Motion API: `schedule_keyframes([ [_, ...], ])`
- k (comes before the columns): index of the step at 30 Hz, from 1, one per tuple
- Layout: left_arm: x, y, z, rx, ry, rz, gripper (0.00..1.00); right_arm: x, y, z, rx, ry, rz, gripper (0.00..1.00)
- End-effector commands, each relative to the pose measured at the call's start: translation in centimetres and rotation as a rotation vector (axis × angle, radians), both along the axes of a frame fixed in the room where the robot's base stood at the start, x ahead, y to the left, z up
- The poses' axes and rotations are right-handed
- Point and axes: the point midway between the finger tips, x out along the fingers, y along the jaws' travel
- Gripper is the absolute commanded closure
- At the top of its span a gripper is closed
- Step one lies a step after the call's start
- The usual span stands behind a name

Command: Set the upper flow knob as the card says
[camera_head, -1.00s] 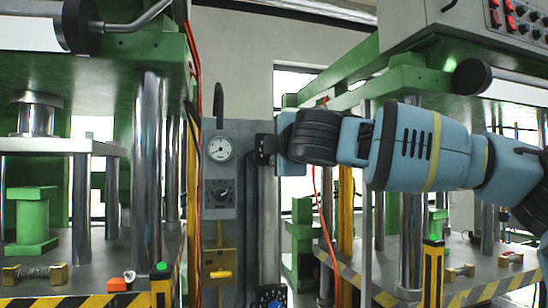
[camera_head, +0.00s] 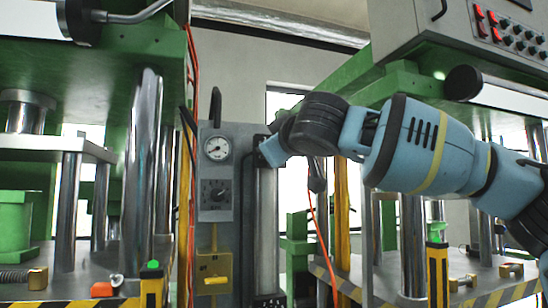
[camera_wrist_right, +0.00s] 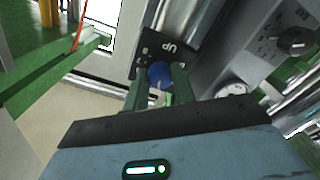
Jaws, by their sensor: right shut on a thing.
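In the right wrist view, a blue knob (camera_wrist_right: 160,75) sits at a black plate (camera_wrist_right: 172,47) with marks and the letters "UP" on it. My right gripper (camera_wrist_right: 160,88) has its two fingers closed on either side of the knob. In the head view, my right arm reaches in from the right. Its wrist end stands at the top of the upright metal cylinder (camera_head: 267,220); the fingers and the knob are hidden there. I cannot make out a readable card in either view. My left gripper is not in view.
Left of the cylinder, a grey panel carries a round gauge (camera_head: 218,148), a black dial knob (camera_head: 216,194) and a yellow lever block (camera_head: 214,270). Green presses stand on both sides. An orange hose (camera_head: 318,220) hangs right of the cylinder.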

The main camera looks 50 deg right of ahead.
Motion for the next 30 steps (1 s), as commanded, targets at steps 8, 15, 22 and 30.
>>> schedule_keyframes([
  [8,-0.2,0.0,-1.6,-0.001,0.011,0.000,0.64,0.1,-0.1,-0.2,0.231,-0.128,-0.002,0.97],
  [15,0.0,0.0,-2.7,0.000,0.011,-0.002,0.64,0.1,-0.1,-0.2,0.418,-0.231,-0.001,0.97],
  [22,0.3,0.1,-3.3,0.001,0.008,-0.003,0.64,0.0,0.0,0.0,0.553,-0.307,0.000,0.97],
  [30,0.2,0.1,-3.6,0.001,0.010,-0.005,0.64,0.0,-0.1,0.0,0.646,-0.358,0.000,0.97],
])
